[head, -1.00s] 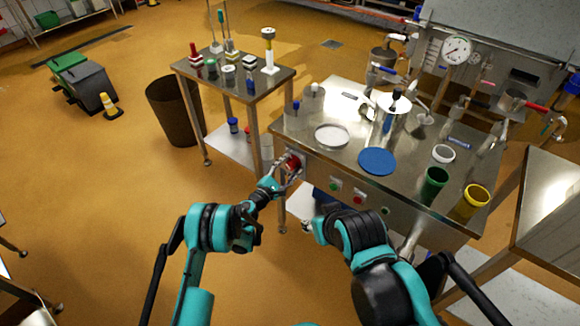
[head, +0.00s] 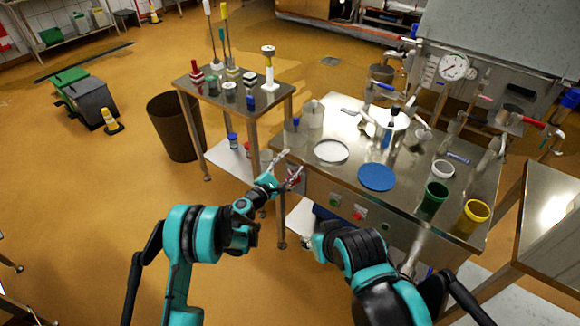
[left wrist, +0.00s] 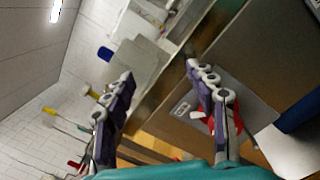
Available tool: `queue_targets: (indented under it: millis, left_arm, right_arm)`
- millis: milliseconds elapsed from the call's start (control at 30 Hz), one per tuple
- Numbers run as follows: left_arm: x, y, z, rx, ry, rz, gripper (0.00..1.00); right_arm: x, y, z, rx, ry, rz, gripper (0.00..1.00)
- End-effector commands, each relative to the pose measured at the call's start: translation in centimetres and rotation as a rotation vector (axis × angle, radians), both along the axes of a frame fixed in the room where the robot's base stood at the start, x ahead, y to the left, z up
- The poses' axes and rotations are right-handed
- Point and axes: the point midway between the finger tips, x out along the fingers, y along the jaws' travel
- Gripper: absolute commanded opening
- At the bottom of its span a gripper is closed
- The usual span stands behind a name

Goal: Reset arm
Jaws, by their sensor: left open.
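My left gripper (head: 293,165) is open and empty at the near left corner of the steel worktable (head: 308,173), close to the red knob on its front. In the left wrist view the two spread fingers of the left gripper (left wrist: 167,90) have nothing between them. The red knob (left wrist: 213,122) shows behind the right-hand finger. Whether that finger touches it cannot be told.
The worktable bears a white dish (head: 331,152), blue disc (head: 377,178), green cup (head: 432,201) and yellow cup (head: 472,216). A side table (head: 262,100) with several tools and a brown bin (head: 176,127) stand left. Floor at the left front is clear.

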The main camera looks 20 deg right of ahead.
Motion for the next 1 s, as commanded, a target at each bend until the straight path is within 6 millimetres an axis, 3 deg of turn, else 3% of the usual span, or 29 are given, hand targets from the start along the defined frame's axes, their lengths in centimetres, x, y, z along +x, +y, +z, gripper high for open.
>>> queue_targets:
  millis: [333, 467, 533, 767, 1000]
  left_arm:
    - [0.0, 0.1, 0.3, 0.009, -0.005, 0.001, 0.56]
    - [0.0, 0.9, 2.3, 0.083, -0.047, 0.001, 0.56]
    - [-0.2, 1.8, 4.4, 0.164, -0.091, 0.001, 0.56]
    - [-3.3, 7.0, 11.5, 0.534, -0.266, -0.021, 0.56]
    - [-9.8, 14.2, 15.6, 0.932, -0.407, -0.081, 0.56]
  right_arm:
    - [0.0, 0.0, 0.0, 0.0, 0.0, 0.0, 0.4]
    - [0.0, 0.0, 0.0, 0.0, 0.0, 0.0, 0.4]
    - [0.0, 0.0, 0.0, 0.0, 0.0, 0.0, 0.4]
    - [0.0, 0.0, 0.0, 0.0, 0.0, 0.0, 0.4]
    - [0.0, 0.0, 0.0, 0.0, 0.0, 0.0, 0.4]
